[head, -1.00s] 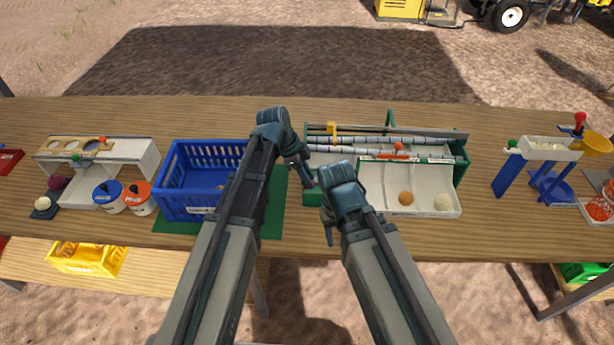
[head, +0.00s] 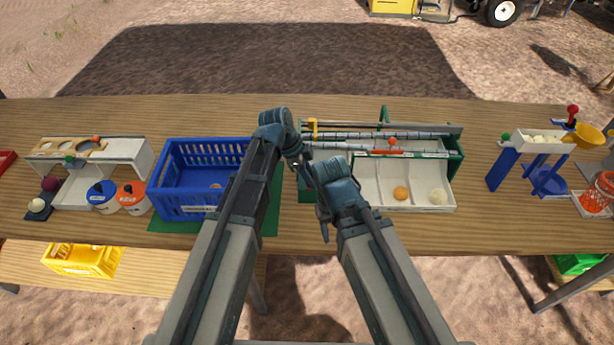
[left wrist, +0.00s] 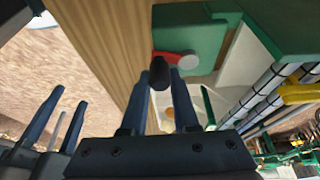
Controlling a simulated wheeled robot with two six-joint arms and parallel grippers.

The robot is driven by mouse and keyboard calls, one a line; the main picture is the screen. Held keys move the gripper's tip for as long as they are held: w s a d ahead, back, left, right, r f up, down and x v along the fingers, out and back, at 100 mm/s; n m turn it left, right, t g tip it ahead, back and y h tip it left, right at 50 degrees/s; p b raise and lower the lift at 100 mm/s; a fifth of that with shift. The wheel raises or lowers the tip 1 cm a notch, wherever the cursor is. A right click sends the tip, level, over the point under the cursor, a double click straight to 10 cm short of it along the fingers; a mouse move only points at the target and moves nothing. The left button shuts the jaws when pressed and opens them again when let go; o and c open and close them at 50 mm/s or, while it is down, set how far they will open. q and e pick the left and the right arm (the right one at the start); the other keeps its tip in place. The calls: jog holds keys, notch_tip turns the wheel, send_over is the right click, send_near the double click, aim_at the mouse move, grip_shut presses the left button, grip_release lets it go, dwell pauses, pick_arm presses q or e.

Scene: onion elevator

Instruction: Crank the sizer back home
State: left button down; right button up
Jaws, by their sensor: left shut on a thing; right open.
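The sizer has a green frame (head: 455,163), grey rollers (head: 375,135) and a white sectioned tray (head: 418,203) in front. Its crank is at the left end, mostly hidden by my arms in the head view. In the left wrist view the black crank knob (left wrist: 160,73) is between the fingers of my left gripper (left wrist: 161,78), with the red hub (left wrist: 187,60) beside it. My left gripper (head: 300,168) is shut on that knob. My right gripper (head: 323,222) is open and empty in front of the sizer's left end. Its fingers also show in the left wrist view (left wrist: 70,98).
An orange ball (head: 401,193) and a pale ball (head: 438,196) lie in the tray. A blue crate (head: 183,212) on a green mat stands close on the left. A white stand (head: 140,150) is farther left, and a blue-legged balance (head: 505,165) is at right.

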pick_arm(q)
jog(key=shift+w+d, duration=0.15)
jog(key=shift+w, duration=0.05)
jog(key=shift+d, duration=0.35)
jog(key=c, duration=0.7)
grip_release()
jog(key=shift+o, duration=0.5)
jog(key=shift+s, duration=0.1)
